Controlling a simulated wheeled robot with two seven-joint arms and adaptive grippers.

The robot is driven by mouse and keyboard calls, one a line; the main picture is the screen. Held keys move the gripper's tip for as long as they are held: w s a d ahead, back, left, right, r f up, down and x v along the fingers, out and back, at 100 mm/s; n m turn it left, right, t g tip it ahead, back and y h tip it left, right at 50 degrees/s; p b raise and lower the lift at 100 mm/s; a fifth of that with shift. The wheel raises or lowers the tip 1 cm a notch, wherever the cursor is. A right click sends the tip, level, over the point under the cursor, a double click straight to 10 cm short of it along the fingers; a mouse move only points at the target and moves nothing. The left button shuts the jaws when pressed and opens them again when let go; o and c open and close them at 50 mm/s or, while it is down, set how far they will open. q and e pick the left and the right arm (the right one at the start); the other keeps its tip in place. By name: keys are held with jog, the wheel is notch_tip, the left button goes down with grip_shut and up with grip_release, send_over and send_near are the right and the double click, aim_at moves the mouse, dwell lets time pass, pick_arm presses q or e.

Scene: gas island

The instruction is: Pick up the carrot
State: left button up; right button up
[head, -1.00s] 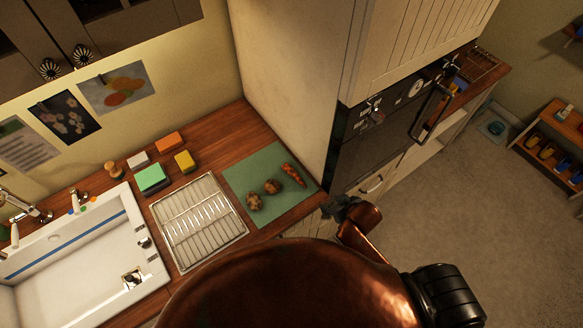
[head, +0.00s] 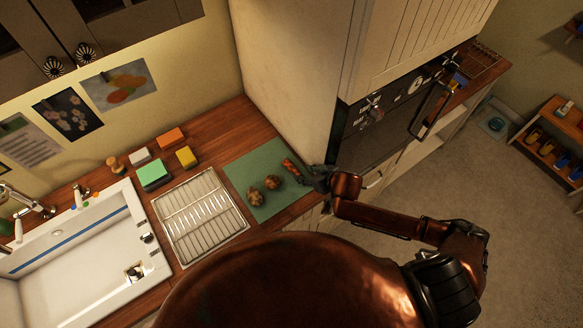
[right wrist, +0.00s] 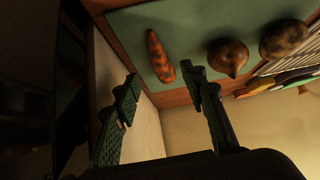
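The orange carrot (head: 290,166) lies on a green mat (head: 240,178) on the wooden counter, at the mat's right side. In the right wrist view the carrot (right wrist: 159,56) lies beyond the fingertips, roughly between them and apart from both. My right gripper (head: 306,175) is at the mat's right edge, close to the carrot, and partly covers its near end in the head view. In the right wrist view the gripper (right wrist: 161,86) is open and empty. My left gripper is not in view.
Two brown round vegetables (head: 254,196) (head: 272,182) lie left of the carrot on the mat. A metal drying rack (head: 200,218) and a white sink (head: 75,245) are further left. A tall cream cabinet (head: 290,75) rises close behind the mat.

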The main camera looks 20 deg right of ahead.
aim_at(296, 171)
jog(key=p+x, duration=0.1)
jog(key=x, duration=0.4)
jog(key=shift+w+a+f, duration=0.2)
jog(key=shift+w+a, duration=0.05)
jog(key=shift+w, duration=0.05)
jog(key=shift+c, duration=0.3)
grip_shut()
